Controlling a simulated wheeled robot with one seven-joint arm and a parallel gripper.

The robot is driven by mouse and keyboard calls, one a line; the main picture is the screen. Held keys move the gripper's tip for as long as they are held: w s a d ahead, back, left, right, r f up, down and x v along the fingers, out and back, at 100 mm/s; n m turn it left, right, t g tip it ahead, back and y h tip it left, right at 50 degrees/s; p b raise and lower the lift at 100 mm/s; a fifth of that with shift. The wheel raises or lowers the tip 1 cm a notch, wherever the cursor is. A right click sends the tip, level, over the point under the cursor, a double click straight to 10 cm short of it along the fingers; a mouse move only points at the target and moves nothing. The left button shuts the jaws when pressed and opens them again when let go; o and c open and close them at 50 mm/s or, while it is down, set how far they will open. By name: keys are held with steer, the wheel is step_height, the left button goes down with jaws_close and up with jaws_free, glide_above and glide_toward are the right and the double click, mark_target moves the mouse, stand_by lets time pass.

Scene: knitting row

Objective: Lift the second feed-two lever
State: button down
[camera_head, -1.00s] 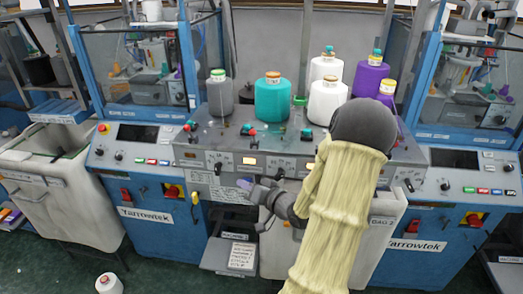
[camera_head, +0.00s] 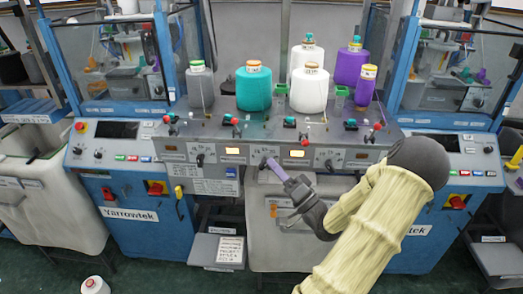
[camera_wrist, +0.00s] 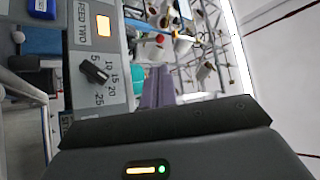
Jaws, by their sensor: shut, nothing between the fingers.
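My gripper (camera_head: 270,163) is shut and empty, its purple fingers in front of the grey control panel's front face, by the second dial from the left. In the wrist view its fingers (camera_wrist: 158,88) lie together, beside a black dial (camera_wrist: 95,72) with a number scale. A "FEED TWO" label (camera_wrist: 82,20) is next to a lit orange window (camera_wrist: 103,25). In the head view, several small red-knobbed levers stand along the panel's top, among them one (camera_head: 236,124) in front of the teal cone. Head-view labels are too small to read, so I cannot tell which lever is the second feed-two one.
Yarn cones stand on the panel top behind the levers: grey (camera_head: 199,88), teal (camera_head: 254,88), white (camera_head: 308,90) and purple (camera_head: 352,66). Blue Yarrowtek machines (camera_head: 145,215) flank the panel. A white bin (camera_head: 262,235) stands below it.

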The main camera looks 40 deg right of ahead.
steer(key=p, duration=0.5)
glide_toward(236, 127)
steer(key=w+r, duration=0.4)
steer(key=r, duration=0.1)
steer(key=shift+w+a+r, duration=0.1)
steer(key=shift+w+a, duration=0.25)
steer(key=shift+a, duration=0.1)
steer(key=shift+r, duration=0.15)
